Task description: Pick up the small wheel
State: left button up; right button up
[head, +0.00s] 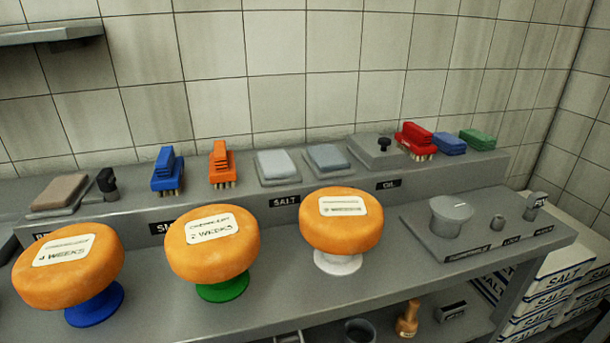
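Three orange cheese wheels stand on round pedestals along the grey bench. The left wheel (68,281) has a label that reads "4 WEEKS" and sits on a blue stand (97,309). The middle wheel (212,262) has a label with "2 WEEKS" and sits on a green stand (223,290). The right wheel (341,234) has a label too small to read and sits on a white stand (338,263). The wheels look close in size; the right one appears slightly smallest. Neither of my grippers is in view.
Brushes, including a blue one (167,172), an orange one (222,167) and a red one (415,141), and sponge-like blocks line the raised shelf behind the wheels. Salt packs (558,282) are stacked beside the bench.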

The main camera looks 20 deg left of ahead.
aim_at(212, 244)
jog(key=u, duration=1.35)
